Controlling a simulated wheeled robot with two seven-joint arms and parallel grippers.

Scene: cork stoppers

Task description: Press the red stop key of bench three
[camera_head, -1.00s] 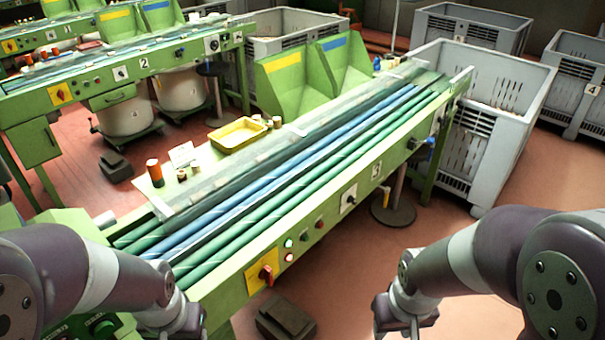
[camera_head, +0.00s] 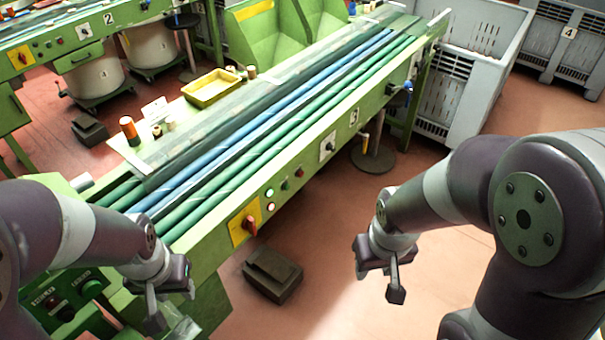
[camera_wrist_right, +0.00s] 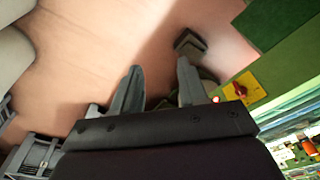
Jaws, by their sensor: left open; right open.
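Bench three (camera_head: 340,135) is a green bench marked "3", with blue and green strips along its top. Its front face carries a red button (camera_head: 299,173), a dark green button (camera_head: 285,185), a whitish-green lamp (camera_head: 269,192) and a red-rimmed lit one (camera_head: 271,207). I cannot read which is the stop key. A red rotary switch (camera_head: 250,224) sits on a yellow plate, also visible in the right wrist view (camera_wrist_right: 240,90). My right gripper (camera_head: 379,281) is open and empty, right of the controls above the floor; its fingers show apart in the wrist view (camera_wrist_right: 158,90). My left gripper (camera_head: 172,303) is open, near the bench's left end.
A dark pedal-like box (camera_head: 273,274) lies on the floor below the controls. A green panel with buttons (camera_head: 72,300) is beside my left arm. A yellow tray (camera_head: 212,88) and a red-and-dark cylinder (camera_head: 129,130) stand on the bench's far side.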

